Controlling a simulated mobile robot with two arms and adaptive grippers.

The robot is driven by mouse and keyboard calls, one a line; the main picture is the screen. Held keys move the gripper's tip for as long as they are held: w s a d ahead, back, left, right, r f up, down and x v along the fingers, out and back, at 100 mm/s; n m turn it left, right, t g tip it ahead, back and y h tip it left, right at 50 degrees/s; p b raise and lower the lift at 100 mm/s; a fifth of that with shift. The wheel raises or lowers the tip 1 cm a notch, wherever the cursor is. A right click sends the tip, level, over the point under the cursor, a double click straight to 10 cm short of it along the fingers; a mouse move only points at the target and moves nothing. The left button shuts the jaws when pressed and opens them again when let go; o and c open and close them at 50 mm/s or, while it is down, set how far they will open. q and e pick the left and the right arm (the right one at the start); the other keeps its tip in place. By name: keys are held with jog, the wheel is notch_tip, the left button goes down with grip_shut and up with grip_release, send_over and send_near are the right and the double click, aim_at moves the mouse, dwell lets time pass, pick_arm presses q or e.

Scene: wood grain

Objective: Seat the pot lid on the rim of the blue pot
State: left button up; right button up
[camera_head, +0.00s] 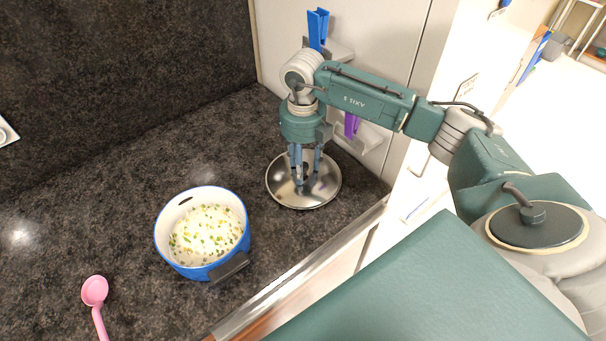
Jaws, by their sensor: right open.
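The blue pot (203,272) stands open on the dark counter, left of centre, with a white food with green bits inside. Its dark handle points to the lower right. The shiny metal pot lid (322,196) lies on the counter to the right of and behind the pot, apart from it. My right gripper (307,178) points down over the middle of the lid. Its fingers are open on either side of the lid's dark knob, which they partly hide; I cannot tell whether they touch it. My left gripper is not in view.
A pink ladle (95,291) lies on the counter at the lower left. A wall panel (360,30) with blue and purple clips stands close behind my right arm. The counter's front edge (300,273) runs near the pot and lid.

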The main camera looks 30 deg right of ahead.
grip_shut()
